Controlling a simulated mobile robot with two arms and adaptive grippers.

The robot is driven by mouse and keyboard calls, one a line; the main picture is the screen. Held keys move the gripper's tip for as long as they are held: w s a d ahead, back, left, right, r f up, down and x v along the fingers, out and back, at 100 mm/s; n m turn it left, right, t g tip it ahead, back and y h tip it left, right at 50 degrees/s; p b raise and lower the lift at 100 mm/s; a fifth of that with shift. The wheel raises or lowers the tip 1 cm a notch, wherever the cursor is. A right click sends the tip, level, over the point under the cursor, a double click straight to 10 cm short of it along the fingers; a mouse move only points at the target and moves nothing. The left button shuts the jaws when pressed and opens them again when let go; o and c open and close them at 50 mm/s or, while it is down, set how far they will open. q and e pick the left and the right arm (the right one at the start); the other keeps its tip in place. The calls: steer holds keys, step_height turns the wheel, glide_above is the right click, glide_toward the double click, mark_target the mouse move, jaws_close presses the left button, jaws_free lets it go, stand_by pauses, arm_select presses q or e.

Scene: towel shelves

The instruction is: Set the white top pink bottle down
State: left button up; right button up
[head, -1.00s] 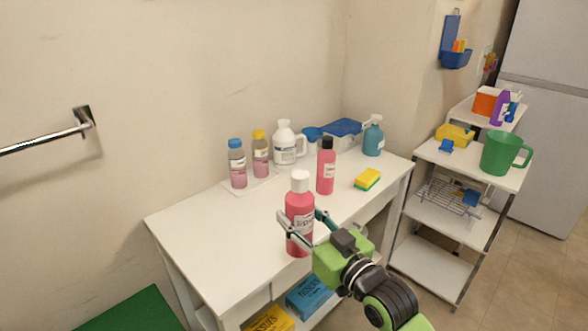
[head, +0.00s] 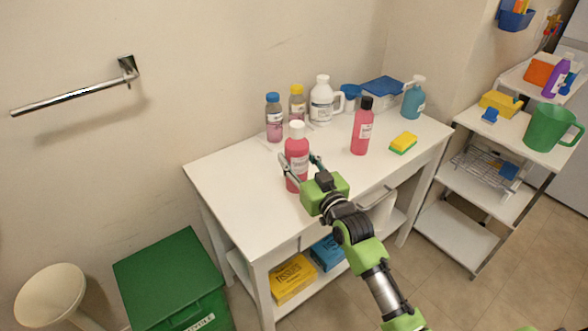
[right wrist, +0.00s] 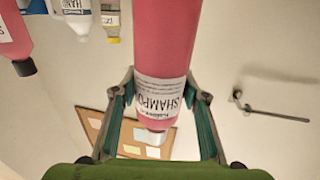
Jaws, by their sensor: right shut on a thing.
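The white top pink bottle (head: 297,160) is upright over the front-middle part of the white table (head: 235,205). My right gripper (head: 301,166) is shut around it from the front right. In the right wrist view, the pink bottle (right wrist: 165,45) appears upside down between the two fingers, with its SHAMPOO label and white cap showing. I cannot tell whether its base touches the tabletop. A second pink bottle with a black cap (head: 362,128) stands on the table to the right. My left gripper is not in view.
Behind stand a blue-capped bottle (head: 274,118), a yellow-capped bottle (head: 297,103) and a white jug (head: 322,98). A sponge (head: 403,143) and a teal spray bottle (head: 413,98) are to the right. The table's left part is clear. A green bin (head: 168,275) stands at lower left.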

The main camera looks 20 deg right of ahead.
mark_target(293, 169)
steer(key=shift+w+a+f, duration=0.15)
steer(key=shift+w+f, duration=0.5)
steer(key=shift+f, duration=1.6)
steer(key=shift+a, duration=0.1)
steer(key=shift+f, duration=0.1)
steer(key=o, duration=1.5)
steer(key=shift+f, duration=0.15)
steer(key=shift+o, duration=0.2)
